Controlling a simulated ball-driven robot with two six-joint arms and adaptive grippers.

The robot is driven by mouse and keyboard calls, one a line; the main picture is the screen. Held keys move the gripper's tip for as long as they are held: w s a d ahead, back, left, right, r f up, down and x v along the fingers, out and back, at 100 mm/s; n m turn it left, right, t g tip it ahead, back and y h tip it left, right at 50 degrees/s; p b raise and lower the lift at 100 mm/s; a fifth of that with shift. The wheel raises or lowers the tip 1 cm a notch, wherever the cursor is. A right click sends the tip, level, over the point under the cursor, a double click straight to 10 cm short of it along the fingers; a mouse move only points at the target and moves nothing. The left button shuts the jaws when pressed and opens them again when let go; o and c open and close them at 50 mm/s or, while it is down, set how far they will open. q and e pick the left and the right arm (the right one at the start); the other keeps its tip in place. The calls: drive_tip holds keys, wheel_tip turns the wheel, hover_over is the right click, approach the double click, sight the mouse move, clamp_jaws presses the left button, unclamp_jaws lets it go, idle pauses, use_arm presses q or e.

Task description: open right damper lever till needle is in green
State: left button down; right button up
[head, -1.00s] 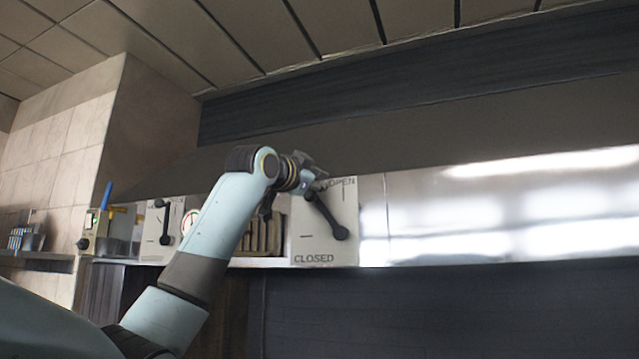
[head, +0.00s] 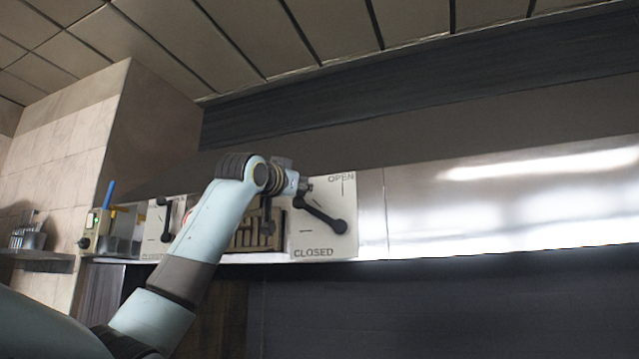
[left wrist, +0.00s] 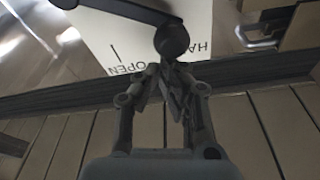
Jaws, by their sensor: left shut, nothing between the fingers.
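The right damper lever (head: 322,215) is a black bar with round ends on a white panel (head: 345,245) marked OPEN at the top and CLOSED at the bottom. It slants up-left from its lower-right end, between the two marks. My left gripper (head: 305,186) is shut and empty at the lever's upper-left end. In the left wrist view, the shut fingertips (left wrist: 167,72) are close to the lever's round knob (left wrist: 172,40); I cannot tell whether they touch. My arm hides most of the gauge, and its needle cannot be read. My right gripper is not in view.
A left damper panel (head: 153,232) with its own black lever stands behind my arm. A box with a blue handle (head: 108,195) is at far left. A dark hood (head: 420,115) hangs above. The shiny steel wall (head: 480,210) to the right is clear.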

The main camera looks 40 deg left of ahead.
use_arm(q)
drive_tip(key=shift+a+f, duration=0.3)
drive_tip(key=shift+a, duration=0.05)
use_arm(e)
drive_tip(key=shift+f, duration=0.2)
use_arm(q)
drive_tip(key=shift+s, duration=0.1)
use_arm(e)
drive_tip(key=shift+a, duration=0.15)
use_arm(q)
wheel_tip(320, 180, up, 4)
drive_tip(key=d+r+p, duration=0.1)
drive_tip(key=p, duration=0.4)
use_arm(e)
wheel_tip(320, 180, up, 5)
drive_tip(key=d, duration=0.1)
use_arm(q)
drive_tip(key=f+b+v, duration=0.1)
drive_tip(key=b+v, duration=0.5)
drive_tip(key=v, duration=0.3)
drive_tip(key=shift+f, duration=0.25)
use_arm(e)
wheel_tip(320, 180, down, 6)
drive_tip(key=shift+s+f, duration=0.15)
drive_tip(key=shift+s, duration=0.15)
